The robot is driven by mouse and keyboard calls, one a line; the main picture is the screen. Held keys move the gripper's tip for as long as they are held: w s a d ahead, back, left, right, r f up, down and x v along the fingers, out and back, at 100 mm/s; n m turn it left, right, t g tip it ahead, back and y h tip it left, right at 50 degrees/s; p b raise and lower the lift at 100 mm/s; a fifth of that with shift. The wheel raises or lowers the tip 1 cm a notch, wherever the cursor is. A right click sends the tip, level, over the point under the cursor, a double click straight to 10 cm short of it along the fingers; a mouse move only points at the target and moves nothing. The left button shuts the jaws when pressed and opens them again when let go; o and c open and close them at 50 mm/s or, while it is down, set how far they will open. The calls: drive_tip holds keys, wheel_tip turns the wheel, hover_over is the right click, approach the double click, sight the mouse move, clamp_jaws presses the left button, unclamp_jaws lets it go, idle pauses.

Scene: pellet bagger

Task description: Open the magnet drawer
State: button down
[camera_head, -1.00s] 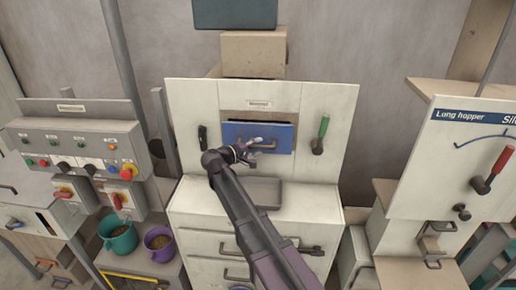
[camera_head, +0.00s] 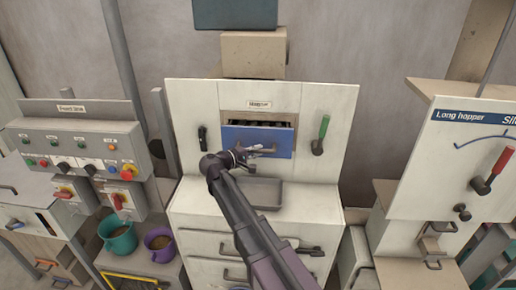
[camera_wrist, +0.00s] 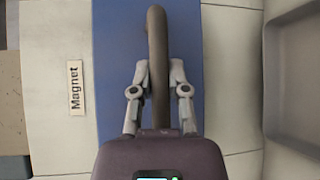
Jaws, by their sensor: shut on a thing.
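The magnet drawer (camera_head: 238,138) has a blue front and sits in the white cabinet panel under a small label (camera_head: 260,105). It stands partly out, and a dark row of parts shows behind its top edge. In the wrist view the blue front (camera_wrist: 112,50) runs beside a label reading "Magnet" (camera_wrist: 75,88). My gripper (camera_head: 254,150) is at the drawer's handle. The wrist view shows my gripper (camera_wrist: 159,75) with its fingers on either side of the dark handle bar (camera_wrist: 157,30), shut on it. My arm hides part of the drawer's lower area in the head view.
A green-handled lever (camera_head: 321,135) is right of the drawer and a black handle (camera_head: 202,138) left of it. A grey tray (camera_head: 262,193) lies below. A control box (camera_head: 70,140) and buckets (camera_head: 118,235) stand left; the Long hopper panel (camera_head: 460,160) stands right.

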drive_tip(key=s, duration=1)
drive_tip(key=shift+s+a, duration=0.2)
drive_tip(key=c, duration=0.6)
unclamp_jaws()
drive_tip(key=shift+w, duration=0.15)
